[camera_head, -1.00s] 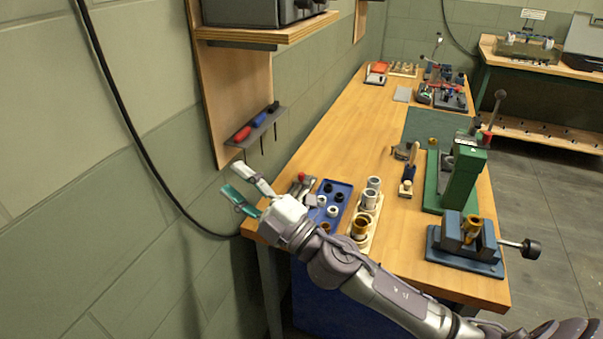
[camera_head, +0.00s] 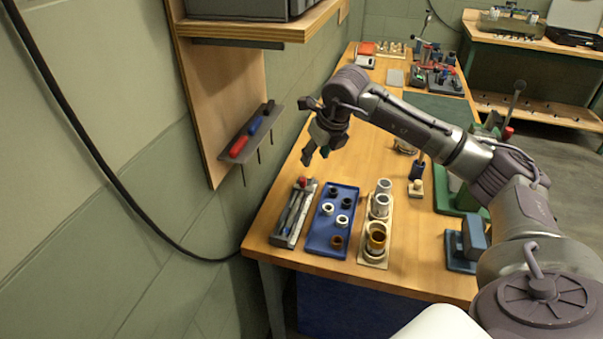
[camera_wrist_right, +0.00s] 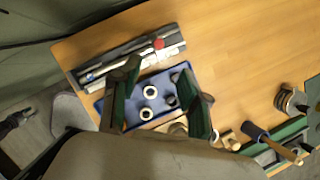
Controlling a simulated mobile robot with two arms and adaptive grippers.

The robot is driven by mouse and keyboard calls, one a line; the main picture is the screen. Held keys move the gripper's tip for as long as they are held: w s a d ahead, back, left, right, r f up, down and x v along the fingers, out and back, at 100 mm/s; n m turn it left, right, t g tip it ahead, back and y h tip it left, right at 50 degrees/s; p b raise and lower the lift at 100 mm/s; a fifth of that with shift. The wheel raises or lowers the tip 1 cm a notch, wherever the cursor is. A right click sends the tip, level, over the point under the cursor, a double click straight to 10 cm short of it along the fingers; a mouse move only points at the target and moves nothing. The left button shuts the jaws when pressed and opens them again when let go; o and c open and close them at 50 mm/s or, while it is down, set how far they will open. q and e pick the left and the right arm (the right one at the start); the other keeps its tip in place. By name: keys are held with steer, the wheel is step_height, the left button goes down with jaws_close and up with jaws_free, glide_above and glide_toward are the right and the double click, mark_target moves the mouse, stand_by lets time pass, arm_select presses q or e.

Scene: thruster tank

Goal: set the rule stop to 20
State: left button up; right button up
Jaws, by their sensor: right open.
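A grey rule fixture (camera_head: 294,214) with long metal bars lies near the bench's left front corner. A red knob (camera_head: 302,183), which looks like the rule stop, sits toward its far end. In the right wrist view the fixture (camera_wrist_right: 110,66) runs slantwise, with the red knob (camera_wrist_right: 158,44) on its right part. Scale numbers are too small to read. My right gripper (camera_head: 309,132) is open and empty, raised above the bench beyond the knob in the head view. In the wrist view its fingers (camera_wrist_right: 160,76) overlap the fixture's lower side and the blue tray. My left gripper is not in view.
A blue tray (camera_head: 325,241) with black and white rings is right of the fixture. A wooden holder (camera_head: 373,256) with metal cylinders stands beside it. A wall shelf with red and blue tools (camera_head: 240,146) is at left. Bare bench lies beyond the tray.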

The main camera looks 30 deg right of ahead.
mark_target(303, 179)
steer(key=p+x, duration=0.1)
steer(key=x, duration=0.9)
steer(key=shift+w+a+f+p, duration=0.15)
steer(key=shift+p, duration=0.25)
steer(key=shift+w+f, duration=0.1)
steer(key=shift+f, duration=0.25)
steer(key=shift+w+f, duration=0.2)
steer(key=shift+f, duration=0.15)
steer(key=shift+c, duration=0.3)
jaws_close()
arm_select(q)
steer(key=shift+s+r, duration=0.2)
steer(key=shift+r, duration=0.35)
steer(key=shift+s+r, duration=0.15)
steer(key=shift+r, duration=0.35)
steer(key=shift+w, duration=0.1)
